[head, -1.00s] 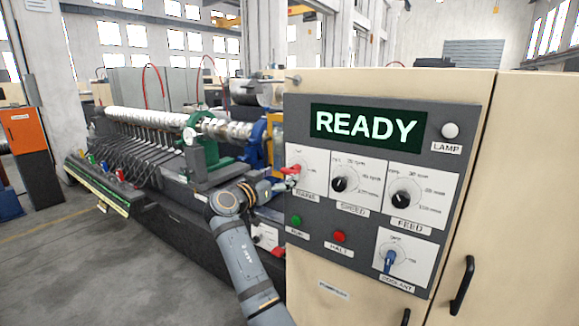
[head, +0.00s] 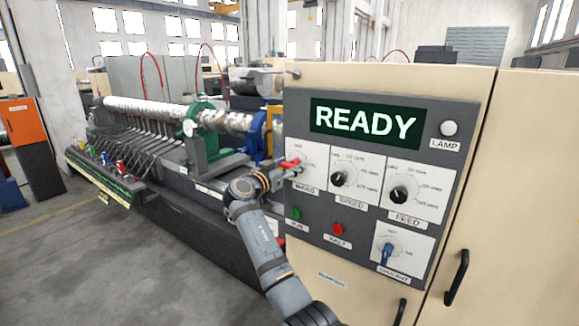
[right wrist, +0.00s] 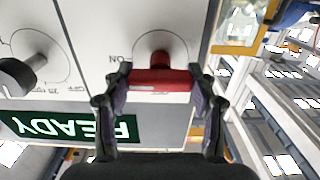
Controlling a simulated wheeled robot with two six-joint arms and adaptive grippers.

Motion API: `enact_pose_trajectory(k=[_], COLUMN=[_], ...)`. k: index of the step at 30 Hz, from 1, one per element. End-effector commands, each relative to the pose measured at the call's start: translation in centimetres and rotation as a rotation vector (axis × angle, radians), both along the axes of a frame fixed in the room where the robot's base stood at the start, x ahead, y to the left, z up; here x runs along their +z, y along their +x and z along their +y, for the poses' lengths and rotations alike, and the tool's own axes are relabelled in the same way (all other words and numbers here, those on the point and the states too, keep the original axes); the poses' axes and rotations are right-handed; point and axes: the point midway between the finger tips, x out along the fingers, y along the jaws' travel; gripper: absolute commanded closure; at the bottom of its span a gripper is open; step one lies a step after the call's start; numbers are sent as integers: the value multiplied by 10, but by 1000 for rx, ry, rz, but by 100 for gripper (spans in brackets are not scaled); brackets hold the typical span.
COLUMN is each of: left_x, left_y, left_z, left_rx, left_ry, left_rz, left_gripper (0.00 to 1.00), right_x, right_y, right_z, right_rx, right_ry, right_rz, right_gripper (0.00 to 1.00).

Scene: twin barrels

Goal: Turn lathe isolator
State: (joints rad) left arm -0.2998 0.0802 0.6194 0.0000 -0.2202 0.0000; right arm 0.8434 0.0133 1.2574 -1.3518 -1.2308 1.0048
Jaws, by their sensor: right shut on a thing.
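The isolator is a red bar handle (head: 289,163) on a white dial plate at the upper left of the grey control panel (head: 372,120). The right wrist view shows the red handle (right wrist: 160,80) lying crosswise between the fingers, with an upside-down "ON" mark beside it on the plate. My right gripper (head: 281,173) reaches it from the left of the panel. In the right wrist view my right gripper (right wrist: 160,88) has one finger on each end of the handle and is shut on it. My left gripper is not in view.
The green display (head: 366,123) reads READY. Black speed (head: 343,180) and feed (head: 403,194) knobs sit to the right. Green (head: 297,213) and red (head: 337,229) buttons and a blue coolant knob (head: 388,249) are below. The lathe (head: 190,150) stands left; open floor lies in front.

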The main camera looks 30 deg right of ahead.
Motion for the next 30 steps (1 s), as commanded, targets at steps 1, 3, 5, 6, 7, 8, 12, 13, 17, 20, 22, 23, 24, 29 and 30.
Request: enact_pose_trajectory(k=[1,3,5,6,7,8,12,13,17,20,22,23,24,29,30], left_x=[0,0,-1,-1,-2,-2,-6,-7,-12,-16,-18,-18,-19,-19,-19], left_y=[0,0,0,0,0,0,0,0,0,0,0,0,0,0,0], left_z=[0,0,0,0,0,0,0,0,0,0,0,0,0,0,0], left_rx=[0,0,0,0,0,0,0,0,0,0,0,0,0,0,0], left_ry=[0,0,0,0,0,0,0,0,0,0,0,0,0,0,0], left_rz=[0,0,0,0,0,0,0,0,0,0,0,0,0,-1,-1], left_gripper=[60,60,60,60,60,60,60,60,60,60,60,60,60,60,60], right_x=[0,0,0,0,-1,-1,-1,-1,-2,-2,-2,-2,-1,-1,-1], right_y=[0,0,0,0,0,0,0,0,1,1,1,2,2,2,2], right_z=[0,0,0,0,0,0,0,1,1,1,1,1,1,1,1], right_rx=[1,1,1,1,1,1,1,1,1,2,2,2,2,2,2], right_ry=[0,0,-2,-4,-6,-9,-30,-36,-72,-106,-132,-143,-157,-216,-230], right_rz=[0,1,6,10,15,21,72,88,175,257,319,346,380,521,555], right_gripper=[74,74,74,74,74,74,74,74,74,74,74,74,74,74,74])
